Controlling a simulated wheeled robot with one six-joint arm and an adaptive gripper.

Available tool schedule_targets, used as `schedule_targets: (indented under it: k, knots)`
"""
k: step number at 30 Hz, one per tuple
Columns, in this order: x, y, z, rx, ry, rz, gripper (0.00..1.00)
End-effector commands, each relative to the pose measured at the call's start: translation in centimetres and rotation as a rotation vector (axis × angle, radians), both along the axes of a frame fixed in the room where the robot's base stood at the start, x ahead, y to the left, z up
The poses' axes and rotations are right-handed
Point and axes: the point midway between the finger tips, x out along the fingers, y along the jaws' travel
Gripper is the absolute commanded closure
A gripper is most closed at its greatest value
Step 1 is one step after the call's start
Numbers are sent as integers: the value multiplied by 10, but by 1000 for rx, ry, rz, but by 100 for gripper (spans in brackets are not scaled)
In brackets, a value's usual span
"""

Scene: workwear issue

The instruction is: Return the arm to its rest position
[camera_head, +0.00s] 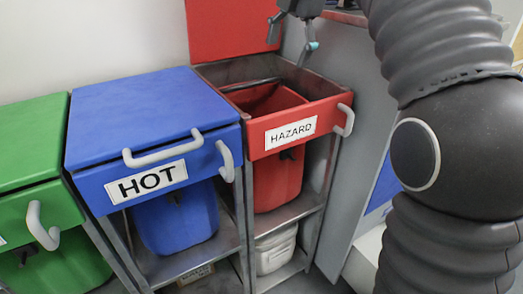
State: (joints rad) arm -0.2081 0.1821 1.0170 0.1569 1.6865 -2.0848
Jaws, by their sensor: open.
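My gripper (291,38) is at the top of the view, partly cut off by the upper edge. It is open, with nothing seen between its fingers, and hangs above the back right of the red bin unit. My arm fills the right side of the view. The red unit labelled HAZARD (292,133) has its red lid (232,30) raised upright at the back. A red bin (277,180) sits inside its frame; the bin's contents are not visible.
A blue unit labelled HOT (150,100) with its lid closed stands left of the red one. A green unit (32,135) stands at the far left, lid closed. A grey panel (362,120) stands right of the red unit. A white container (276,250) sits on the lower shelf.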

Motion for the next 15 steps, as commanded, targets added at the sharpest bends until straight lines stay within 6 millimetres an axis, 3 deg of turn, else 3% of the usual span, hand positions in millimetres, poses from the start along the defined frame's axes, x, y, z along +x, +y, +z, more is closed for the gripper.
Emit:
schedule_targets:
  k: [6, 15]
  knots:
    - [-2, -2, 12, 0, 0, 0, 15]
    - [-5, -4, 13, 3, 2, -18, 15]
